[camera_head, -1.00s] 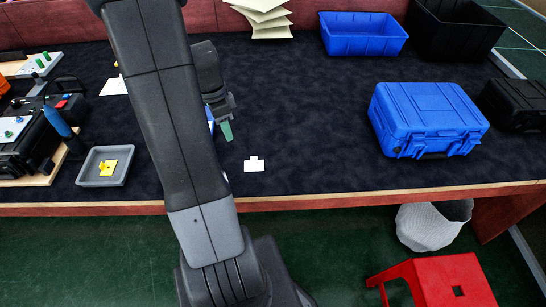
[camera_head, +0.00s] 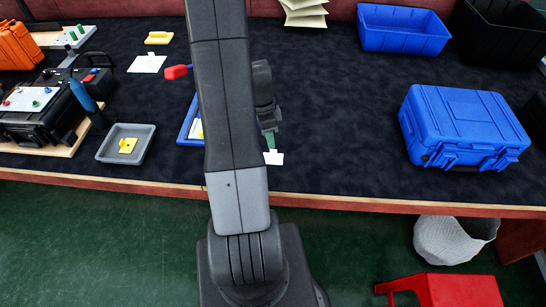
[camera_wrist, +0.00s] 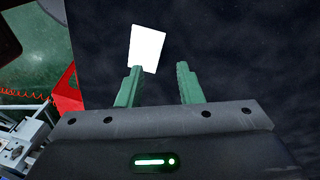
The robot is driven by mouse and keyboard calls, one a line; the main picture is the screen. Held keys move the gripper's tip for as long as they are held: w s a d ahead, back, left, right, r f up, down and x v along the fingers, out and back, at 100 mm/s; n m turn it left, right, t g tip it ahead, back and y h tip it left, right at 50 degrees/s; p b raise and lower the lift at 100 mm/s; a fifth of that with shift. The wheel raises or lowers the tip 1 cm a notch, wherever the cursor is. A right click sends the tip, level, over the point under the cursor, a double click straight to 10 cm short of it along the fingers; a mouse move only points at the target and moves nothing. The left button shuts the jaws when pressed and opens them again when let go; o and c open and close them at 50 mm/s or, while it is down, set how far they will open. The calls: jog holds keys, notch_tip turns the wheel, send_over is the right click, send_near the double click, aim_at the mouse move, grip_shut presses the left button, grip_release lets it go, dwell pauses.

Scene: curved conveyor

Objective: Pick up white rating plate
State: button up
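The white rating plate (camera_head: 273,159) is a small flat piece with a narrow tab, lying on the dark table top near its front edge. It also shows in the wrist view (camera_wrist: 148,47), just beyond the tip of the left green finger. My gripper (camera_head: 269,138) is right behind the plate in the head view, partly hidden by my arm. In the wrist view my gripper (camera_wrist: 158,70) is open, with an empty gap between its fingers. The plate lies off toward the left finger rather than centred in the gap.
A grey tray (camera_head: 106,151) with a yellow piece (camera_head: 128,146) stands at the left. A blue tray (camera_head: 183,136) is partly behind my arm. A blue case (camera_head: 465,120) stands at the right, a blue bin (camera_head: 402,40) at the back. The cloth between plate and case is clear.

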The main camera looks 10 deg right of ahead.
aim_at(273, 157)
jog(key=shift+s+d+f, duration=0.1)
jog(key=shift+s+f, duration=0.15)
jog(key=shift+f, duration=0.85)
jog(key=shift+s+d+f, duration=0.1)
jog(key=shift+s+f, duration=0.1)
jog(key=shift+f, duration=0.85)
grip_shut()
